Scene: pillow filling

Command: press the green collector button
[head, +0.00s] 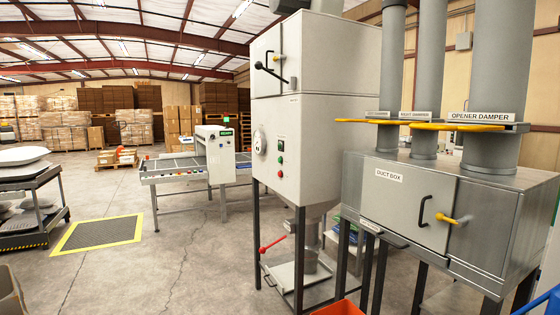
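A tall grey collector cabinet (305,110) on dark legs stands in the middle of the head view. A small green button (281,160) is on its front panel, with a red button (280,173) just below it. A round gauge (259,143) is to the left of the buttons. Nothing covers the green button. Neither of my grippers shows in this view.
A duct box (400,200) with yellow damper handles and thick pipes stands close at the right. A roller conveyor machine (215,150) is behind the collector. A cart (35,180) with white pillows is at the left. Open concrete floor lies in front, with a yellow-edged mat (98,234).

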